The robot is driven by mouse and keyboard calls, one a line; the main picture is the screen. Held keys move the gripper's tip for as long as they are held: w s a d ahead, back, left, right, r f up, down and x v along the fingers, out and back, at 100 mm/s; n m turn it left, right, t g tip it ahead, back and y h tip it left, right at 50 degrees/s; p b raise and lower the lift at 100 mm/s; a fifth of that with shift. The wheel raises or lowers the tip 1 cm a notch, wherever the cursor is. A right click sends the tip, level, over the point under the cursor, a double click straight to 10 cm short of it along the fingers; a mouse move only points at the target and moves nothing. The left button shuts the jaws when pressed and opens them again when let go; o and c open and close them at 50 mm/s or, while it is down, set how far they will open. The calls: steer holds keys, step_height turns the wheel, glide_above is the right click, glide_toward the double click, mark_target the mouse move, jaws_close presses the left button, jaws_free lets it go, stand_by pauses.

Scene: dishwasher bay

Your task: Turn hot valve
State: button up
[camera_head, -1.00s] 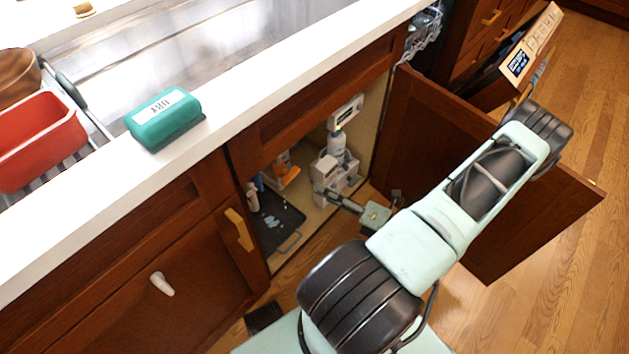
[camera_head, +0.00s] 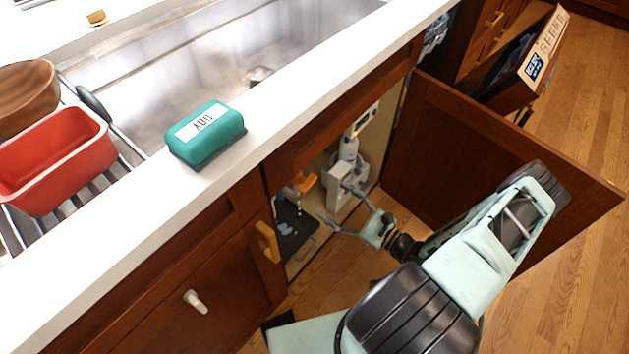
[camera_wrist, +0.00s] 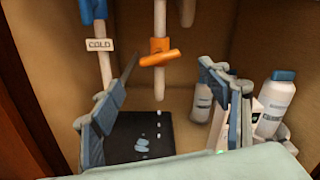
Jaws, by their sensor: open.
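The orange valve handle (camera_wrist: 158,58) sits on a white vertical pipe inside the open cabinet, near the centre of the wrist view. It lies roughly crosswise to the pipe, and no label on it is readable. In the head view the orange handle (camera_head: 304,182) shows just inside the cabinet opening. A blue valve handle (camera_wrist: 92,11) is on the left pipe, above a COLD tag (camera_wrist: 99,45). My gripper (camera_wrist: 166,78) is open and empty, its fingers spread either side of the orange handle's pipe in the picture. In the head view my gripper (camera_head: 337,205) is at the cabinet opening, apart from the handle.
Drops fall from the pipe onto a black tray (camera_wrist: 118,128). The open cabinet door (camera_head: 470,150) is beside my arm. A green DRY sponge (camera_head: 206,134) and red tub (camera_head: 55,160) are on the counter side.

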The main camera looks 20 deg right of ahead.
mark_target(309, 183)
steer(key=b+x, duration=0.2)
steer(key=x, duration=0.8)
steer(key=shift+w+a, duration=0.15)
steer(key=c, duration=1.2)
steer(key=shift+m+p, duration=0.35)
steer(key=shift+m, duration=1.35)
steer(key=o, duration=1.2)
